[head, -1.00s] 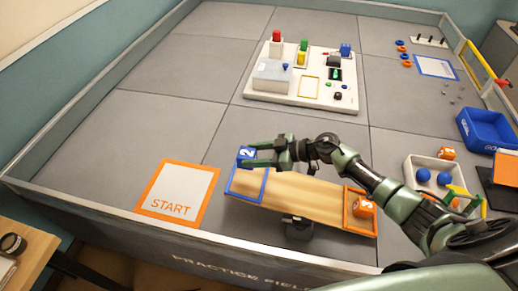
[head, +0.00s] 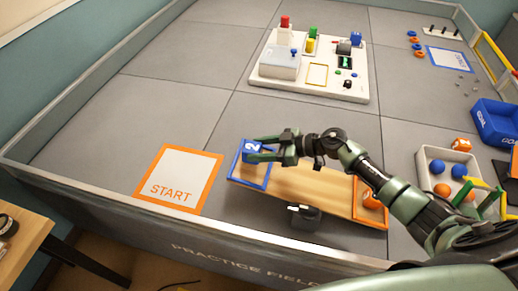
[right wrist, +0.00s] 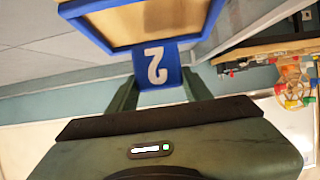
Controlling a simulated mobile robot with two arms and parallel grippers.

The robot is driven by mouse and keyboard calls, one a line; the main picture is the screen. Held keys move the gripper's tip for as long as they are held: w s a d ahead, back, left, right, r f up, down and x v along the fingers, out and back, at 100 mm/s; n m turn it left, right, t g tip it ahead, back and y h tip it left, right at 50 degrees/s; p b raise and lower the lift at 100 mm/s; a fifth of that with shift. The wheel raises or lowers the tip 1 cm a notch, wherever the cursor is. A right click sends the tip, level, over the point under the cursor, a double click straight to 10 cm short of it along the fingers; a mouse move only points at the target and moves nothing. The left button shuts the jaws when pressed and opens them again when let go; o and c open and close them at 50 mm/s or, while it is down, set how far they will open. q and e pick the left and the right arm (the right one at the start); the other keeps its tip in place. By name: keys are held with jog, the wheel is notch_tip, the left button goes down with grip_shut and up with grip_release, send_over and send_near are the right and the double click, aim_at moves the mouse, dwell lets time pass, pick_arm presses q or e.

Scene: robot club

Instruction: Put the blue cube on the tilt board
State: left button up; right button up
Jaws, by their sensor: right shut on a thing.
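The blue cube (head: 252,147), marked with a white 2, is held in my right gripper (head: 262,151). It is at the far side of the blue-framed left end of the tilt board (head: 325,188). In the right wrist view, the cube (right wrist: 157,66) sits between the two fingers, against or close to the board's blue frame (right wrist: 204,42). I cannot tell whether the cube touches the board. My left gripper is not in view.
An orange START mat (head: 180,180) lies left of the board. A white panel with blocks (head: 312,95) stands behind it. A white tray with balls (head: 425,165) and a blue GOAL bin (head: 500,122) are at right. The floor at left is clear.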

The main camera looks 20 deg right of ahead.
jog(key=shift+f, duration=0.4)
jog(key=shift+f+b, duration=0.3)
jog(key=shift+f, duration=0.2)
dwell(0.4)
jog(key=o, duration=1.4)
jog(key=shift+o, duration=0.2)
jog(key=v, duration=0.7)
jog(key=shift+s+d, duration=0.25)
jog(key=shift+r, duration=0.15)
